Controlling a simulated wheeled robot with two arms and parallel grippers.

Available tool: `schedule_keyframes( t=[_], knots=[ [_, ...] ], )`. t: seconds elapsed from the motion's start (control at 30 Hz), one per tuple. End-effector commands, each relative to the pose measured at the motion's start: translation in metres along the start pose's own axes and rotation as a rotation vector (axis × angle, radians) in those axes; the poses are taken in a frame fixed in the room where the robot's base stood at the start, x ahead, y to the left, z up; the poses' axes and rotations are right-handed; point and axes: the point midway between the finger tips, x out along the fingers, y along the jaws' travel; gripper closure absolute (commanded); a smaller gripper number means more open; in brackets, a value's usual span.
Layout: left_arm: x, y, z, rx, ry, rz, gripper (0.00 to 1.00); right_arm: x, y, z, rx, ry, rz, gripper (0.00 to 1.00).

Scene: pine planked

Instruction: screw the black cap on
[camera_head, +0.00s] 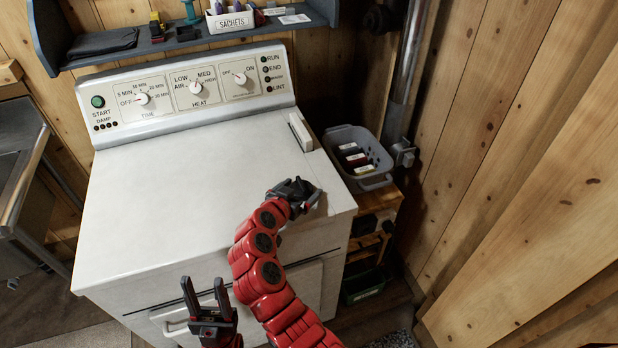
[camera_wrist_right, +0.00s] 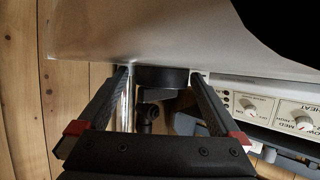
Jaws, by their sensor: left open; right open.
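A flat, dark round thing that looks like the black cap (camera_wrist_right: 162,77) sits between the fingertips of my right gripper (camera_wrist_right: 160,74) in the right wrist view, against the white dryer top. The fingers are open on either side of it; I cannot tell whether they touch it. In the head view my right gripper (camera_head: 296,191) is low over the front right of the dryer top (camera_head: 190,185), and its own fingers and wrist hide most of the cap. What the cap belongs on is not clearly seen. My left gripper (camera_head: 205,290) is open and empty before the dryer front.
A white block (camera_head: 300,132) lies at the dryer's right rear. A grey basket (camera_head: 347,140) with small boxes stands to the right, near a metal pipe (camera_head: 406,75). A shelf with a SACHETS box (camera_head: 230,21) is behind. Most of the dryer top is clear.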

Motion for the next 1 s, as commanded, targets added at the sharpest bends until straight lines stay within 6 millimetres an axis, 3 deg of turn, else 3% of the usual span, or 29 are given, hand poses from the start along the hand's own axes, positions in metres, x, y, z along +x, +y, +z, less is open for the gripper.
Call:
schedule_keyframes(
  t=[0.2,0.23,0.6,1.0],
  knots=[
    [-0.0003,-0.0001,-0.0002,0.000,0.000,0.000,0.50,-0.0002,-0.0002,0.0011,-0.001,-0.001,0.000,0.00],
    [-0.0003,-0.0001,-0.0002,0.000,-0.001,0.000,0.50,-0.0002,-0.0001,0.0011,-0.001,-0.001,0.000,0.04],
    [-0.0003,0.0000,-0.0001,0.000,0.000,0.000,0.50,0.0000,0.0001,0.0015,-0.002,-0.001,0.001,0.70],
    [-0.0011,0.0000,0.0000,0.000,-0.001,0.000,0.50,0.0019,-0.0003,-0.0047,-0.002,0.000,0.001,0.71]
  ],
)
